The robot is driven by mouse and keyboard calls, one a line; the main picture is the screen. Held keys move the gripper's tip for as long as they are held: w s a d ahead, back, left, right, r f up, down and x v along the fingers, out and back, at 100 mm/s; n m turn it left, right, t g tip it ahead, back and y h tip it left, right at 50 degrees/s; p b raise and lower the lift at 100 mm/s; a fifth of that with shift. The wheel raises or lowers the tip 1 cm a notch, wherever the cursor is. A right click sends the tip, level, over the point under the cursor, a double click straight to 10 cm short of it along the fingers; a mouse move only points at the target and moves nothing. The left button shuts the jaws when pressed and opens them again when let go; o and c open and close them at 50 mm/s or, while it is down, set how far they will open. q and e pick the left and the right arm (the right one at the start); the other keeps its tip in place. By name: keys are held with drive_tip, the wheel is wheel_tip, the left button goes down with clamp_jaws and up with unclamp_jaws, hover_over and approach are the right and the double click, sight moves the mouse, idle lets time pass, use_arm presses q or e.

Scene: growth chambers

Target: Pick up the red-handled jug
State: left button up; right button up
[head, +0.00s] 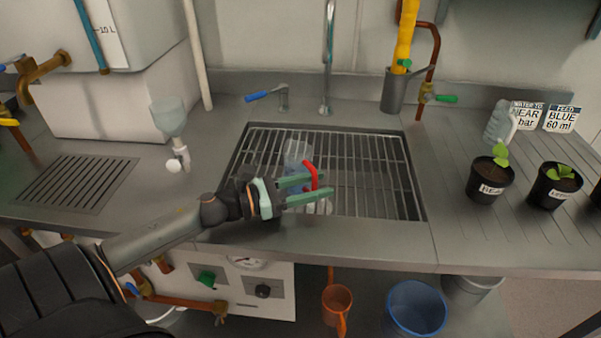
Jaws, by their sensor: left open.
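The red-handled jug (297,152) is a clear, bluish see-through vessel standing on the wire rack over the sink in the head view. Its red handle (311,176) faces the front right. My left gripper (318,188) reaches in from the left with its green fingers open. The red handle shows between and beside the fingertips; I cannot tell whether they touch it. The fingers and wrist hide part of the jug's lower body. My right gripper is not in view.
The wire rack (372,165) is clear on its right side. A tap (325,75) rises behind the sink. A funnel-topped fitting (170,122) stands left. A blue bucket (416,306) sits below the counter.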

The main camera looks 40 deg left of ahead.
use_arm(q)
clamp_jaws()
idle(1.4)
